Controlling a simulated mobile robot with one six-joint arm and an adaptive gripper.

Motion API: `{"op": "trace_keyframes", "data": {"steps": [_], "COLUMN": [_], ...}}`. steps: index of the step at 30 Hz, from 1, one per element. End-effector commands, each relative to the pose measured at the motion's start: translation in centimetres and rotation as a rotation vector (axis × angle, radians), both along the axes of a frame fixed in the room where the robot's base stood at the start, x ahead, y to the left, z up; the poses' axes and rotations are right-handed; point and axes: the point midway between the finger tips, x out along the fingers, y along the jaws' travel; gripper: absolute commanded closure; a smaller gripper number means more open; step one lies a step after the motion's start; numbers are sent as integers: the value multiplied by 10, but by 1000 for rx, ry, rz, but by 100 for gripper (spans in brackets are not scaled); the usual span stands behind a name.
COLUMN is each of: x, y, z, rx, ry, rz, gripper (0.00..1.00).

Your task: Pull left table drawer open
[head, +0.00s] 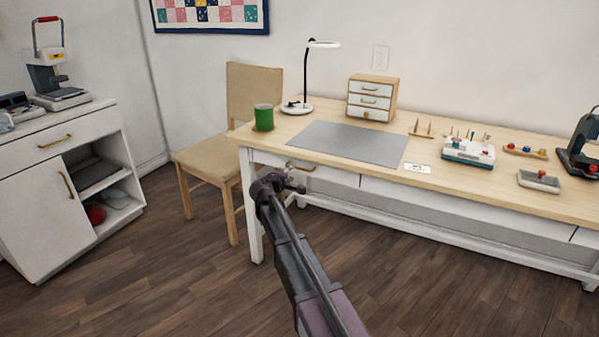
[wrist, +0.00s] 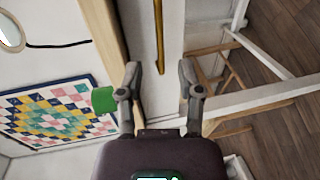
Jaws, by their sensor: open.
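The left table drawer (head: 335,178) is a white front under the wooden tabletop and looks flush with the table frame. Its long brass handle (head: 302,167) is partly hidden behind my gripper (head: 293,183) in the head view. In the wrist view the drawer front (wrist: 140,30) fills the middle top, and the brass handle (wrist: 159,40) runs from the top edge down to between the fingertips. My gripper (wrist: 160,72) is open, with one finger on each side of the handle's line. I cannot tell whether either finger touches it.
The tabletop (head: 470,185) above carries a grey mat (head: 350,143), a green spool (head: 264,117), a lamp (head: 306,75) and a small drawer box (head: 372,98). A wooden chair (head: 205,155) stands left of the table. The floor (head: 180,290) in front is clear.

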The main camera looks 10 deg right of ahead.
Motion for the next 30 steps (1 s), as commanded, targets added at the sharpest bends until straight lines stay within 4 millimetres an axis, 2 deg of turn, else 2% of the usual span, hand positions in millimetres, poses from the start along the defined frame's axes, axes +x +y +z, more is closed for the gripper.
{"op": "trace_keyframes", "data": {"steps": [3, 12, 18, 29, 30], "x": [18, 48, 57, 57, 57], "y": [-12, -34, -40, -41, -41], "z": [-6, -13, -15, -15, -15], "rx": [0, 1, 1, 0, 0], "ry": [0, 0, 1, 0, 0], "rz": [-1, 0, 1, 1, 1], "gripper": [53, 53, 53, 53, 65]}}
